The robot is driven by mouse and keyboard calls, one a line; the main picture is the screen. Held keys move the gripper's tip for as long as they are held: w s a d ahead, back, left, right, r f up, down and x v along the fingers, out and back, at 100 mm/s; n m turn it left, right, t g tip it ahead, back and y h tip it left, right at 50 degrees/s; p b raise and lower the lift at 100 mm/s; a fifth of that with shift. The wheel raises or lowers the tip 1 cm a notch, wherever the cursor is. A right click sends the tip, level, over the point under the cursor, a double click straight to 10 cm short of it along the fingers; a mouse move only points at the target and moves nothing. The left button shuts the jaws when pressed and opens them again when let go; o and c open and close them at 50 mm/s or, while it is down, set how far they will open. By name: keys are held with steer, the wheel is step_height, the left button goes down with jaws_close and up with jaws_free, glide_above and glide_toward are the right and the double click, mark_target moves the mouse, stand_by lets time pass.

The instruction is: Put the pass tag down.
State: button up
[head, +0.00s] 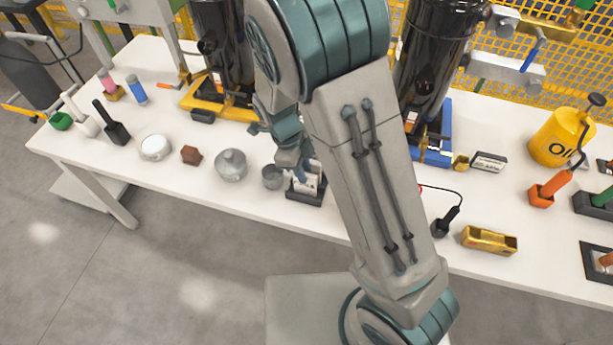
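My gripper (299,172) points down at a small dark holder (306,198) near the table's front edge, left of my forearm. A white card-like piece (311,183) with dark marks stands in or just above this holder, right at the fingertips. It may be the pass tag, but its print is too small to read. I cannot tell whether the fingers grip it or only touch the space beside it. My arm hides part of the table to the right of the holder.
Two black cylinders (432,60) stand behind. A yellow oil can (560,137) is at the right. White table (200,190) is bare along the front left.

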steer(key=v, duration=0.7)
steer(key=shift+a+r, duration=0.1)
steer(key=shift+r, duration=0.45)
steer(key=s+d+r+n+t+y, duration=0.1)
steer(key=s+d+r+n, duration=0.4)
steer(key=n, duration=0.6)
steer(key=s+d+r+n+t+y, duration=0.2)
steer(key=s+d+r+n, duration=0.4)
steer(key=s+d+n, duration=0.2)
steer(key=d+n, duration=0.2)
steer(key=shift+s+n+t, duration=0.15)
steer(key=shift+n+t, duration=0.25)
